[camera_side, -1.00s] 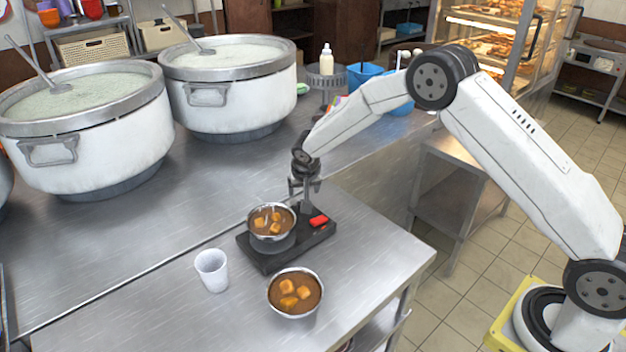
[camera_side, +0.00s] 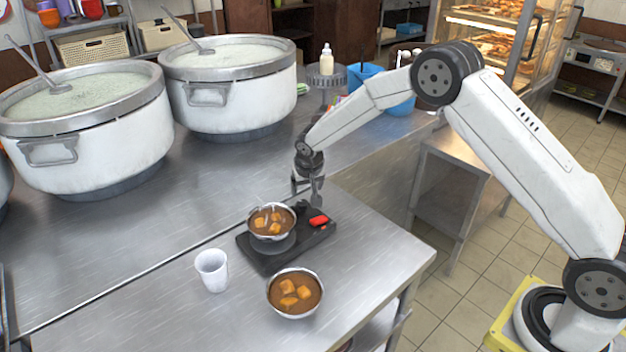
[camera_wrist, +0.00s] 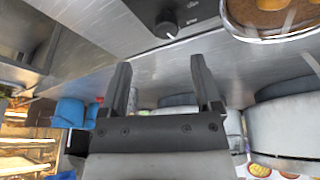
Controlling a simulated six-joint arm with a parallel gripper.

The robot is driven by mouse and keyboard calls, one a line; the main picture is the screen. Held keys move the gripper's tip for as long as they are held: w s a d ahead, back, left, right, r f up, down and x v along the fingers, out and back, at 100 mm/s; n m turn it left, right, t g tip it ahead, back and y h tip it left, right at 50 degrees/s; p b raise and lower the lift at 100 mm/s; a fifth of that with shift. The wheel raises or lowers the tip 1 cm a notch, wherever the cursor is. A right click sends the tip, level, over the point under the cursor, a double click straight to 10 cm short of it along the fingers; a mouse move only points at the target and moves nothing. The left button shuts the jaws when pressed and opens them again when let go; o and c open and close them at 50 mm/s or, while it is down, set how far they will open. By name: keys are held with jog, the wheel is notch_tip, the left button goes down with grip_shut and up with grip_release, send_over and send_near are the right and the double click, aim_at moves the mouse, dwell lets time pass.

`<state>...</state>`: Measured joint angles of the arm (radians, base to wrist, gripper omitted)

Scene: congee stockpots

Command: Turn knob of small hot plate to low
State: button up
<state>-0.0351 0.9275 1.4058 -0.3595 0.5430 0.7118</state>
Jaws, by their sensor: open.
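The small hot plate (camera_side: 268,262) is a flat black unit on the steel table, with a steel bowl of brown stew (camera_side: 270,222) on its burner. Its black knob (camera_side: 302,206) is at the far end, beside a red part (camera_side: 319,221). In the wrist view the knob (camera_wrist: 166,29) is round and dark with a pale pointer mark, on the dark panel (camera_wrist: 120,20). My gripper (camera_side: 306,196) is over that end of the hot plate, fingers apart and empty. In the wrist view my gripper (camera_wrist: 160,63) shows the knob beyond its fingertips, apart from them.
A second bowl of stew (camera_side: 295,292) and a white cup (camera_side: 212,270) stand in front of the hot plate. Two large white stockpots (camera_side: 232,105) (camera_side: 85,150) stand behind on the left. Blue tubs (camera_side: 398,105) and a bottle (camera_side: 326,60) are farther back. Table right of the hot plate is clear.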

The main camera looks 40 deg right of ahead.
aim_at(303, 202)
jog(key=d+n, duration=0.1)
jog(key=n, duration=0.1)
jog(key=n+g+y, duration=0.1)
jog(key=n, duration=0.2)
jog(key=d+n+y, duration=0.1)
jog(key=n, duration=0.1)
jog(key=shift+s+d+f, duration=0.1)
jog(key=shift+d+f, duration=0.2)
jog(key=shift+f, duration=0.1)
jog(key=n+y, duration=0.1)
jog(key=n, duration=0.2)
jog(key=w+n+y, duration=0.1)
jog(key=n, duration=0.2)
jog(key=d+r+n+y, duration=0.1)
jog(key=n, duration=0.2)
jog(key=shift+w+d+y, duration=0.1)
jog(key=shift+w+y, duration=0.15)
jog(key=shift+y, duration=0.15)
jog(key=shift+f, duration=0.1)
jog(key=shift+x, duration=3.75)
